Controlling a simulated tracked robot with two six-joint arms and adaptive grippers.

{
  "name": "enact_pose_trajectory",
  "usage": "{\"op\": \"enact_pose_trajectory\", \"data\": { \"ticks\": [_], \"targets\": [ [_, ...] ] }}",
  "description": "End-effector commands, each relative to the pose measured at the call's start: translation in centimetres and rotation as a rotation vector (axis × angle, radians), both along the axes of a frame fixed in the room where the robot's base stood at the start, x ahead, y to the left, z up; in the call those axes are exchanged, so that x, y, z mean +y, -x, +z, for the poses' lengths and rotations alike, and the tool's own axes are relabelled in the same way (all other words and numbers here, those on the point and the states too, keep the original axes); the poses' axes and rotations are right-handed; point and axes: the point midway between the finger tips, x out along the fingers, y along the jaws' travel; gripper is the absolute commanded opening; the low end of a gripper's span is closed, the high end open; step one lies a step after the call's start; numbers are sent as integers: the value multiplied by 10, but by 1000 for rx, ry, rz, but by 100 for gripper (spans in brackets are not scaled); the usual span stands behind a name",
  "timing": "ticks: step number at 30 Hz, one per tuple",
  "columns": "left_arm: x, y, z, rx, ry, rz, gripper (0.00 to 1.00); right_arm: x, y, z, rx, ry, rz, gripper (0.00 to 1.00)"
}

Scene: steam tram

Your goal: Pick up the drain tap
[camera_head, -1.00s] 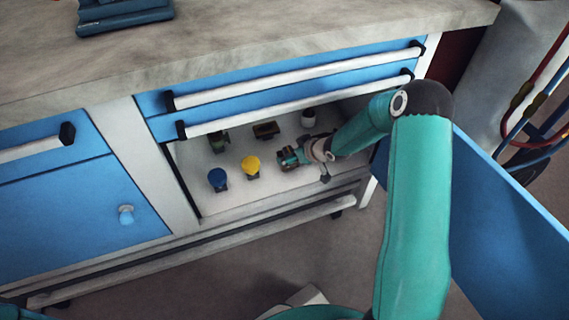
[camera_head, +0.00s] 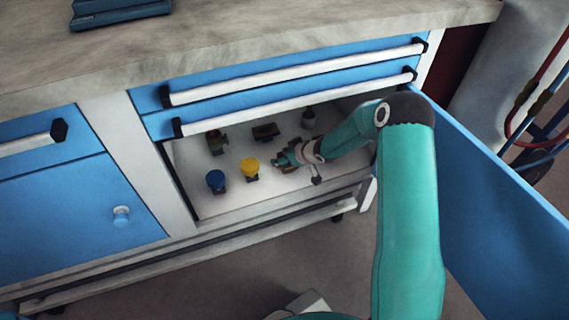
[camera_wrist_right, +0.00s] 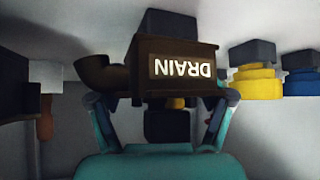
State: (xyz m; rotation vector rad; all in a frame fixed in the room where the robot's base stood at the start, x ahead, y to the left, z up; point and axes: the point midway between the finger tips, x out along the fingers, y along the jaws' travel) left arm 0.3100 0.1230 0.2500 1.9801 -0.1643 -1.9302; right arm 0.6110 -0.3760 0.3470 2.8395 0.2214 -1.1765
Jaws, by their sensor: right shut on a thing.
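The drain tap (camera_wrist_right: 181,68) shows in the right wrist view as a dark brown block with a curved spout on the left and a "DRAIN" label that appears upside down. My right gripper (camera_wrist_right: 165,113) has its teal fingers on both sides of it and is shut on it. In the head view my right gripper (camera_head: 280,158) is low inside the open cabinet, right of the yellow-topped tap. It mostly hides the drain tap there, and I cannot tell whether the tap is clear of the shelf. My left gripper is not in view.
A blue-topped tap (camera_head: 215,180), a yellow-topped tap (camera_head: 250,168), a greenish item (camera_head: 216,141), a brown item (camera_head: 266,132) and a dark, pale-based item (camera_head: 308,119) stand on the cabinet shelf (camera_head: 225,204). Drawer handles (camera_head: 300,101) lie above the opening. An open blue door (camera_head: 500,205) stands right.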

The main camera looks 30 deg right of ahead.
Motion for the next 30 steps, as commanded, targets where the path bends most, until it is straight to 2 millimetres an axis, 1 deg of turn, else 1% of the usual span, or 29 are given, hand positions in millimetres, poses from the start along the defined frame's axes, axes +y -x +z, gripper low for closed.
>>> {"op": "enact_pose_trajectory", "data": {
  "ticks": [1,2,14,27,28,29,30],
  "targets": [
    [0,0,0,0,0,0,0,0,0,0,1,-1,-1,22],
    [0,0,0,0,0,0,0,0,0,0,1,-1,-1,18],
    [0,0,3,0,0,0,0,0,-1,6,-4,0,-1,17],
    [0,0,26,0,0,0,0,0,-1,39,-6,0,0,17],
    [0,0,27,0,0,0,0,0,-1,42,-6,0,0,14],
    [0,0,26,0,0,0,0,-1,2,39,-3,-1,-1,8],
    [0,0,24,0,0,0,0,-1,6,37,-2,-2,0,8]
  ]
}}
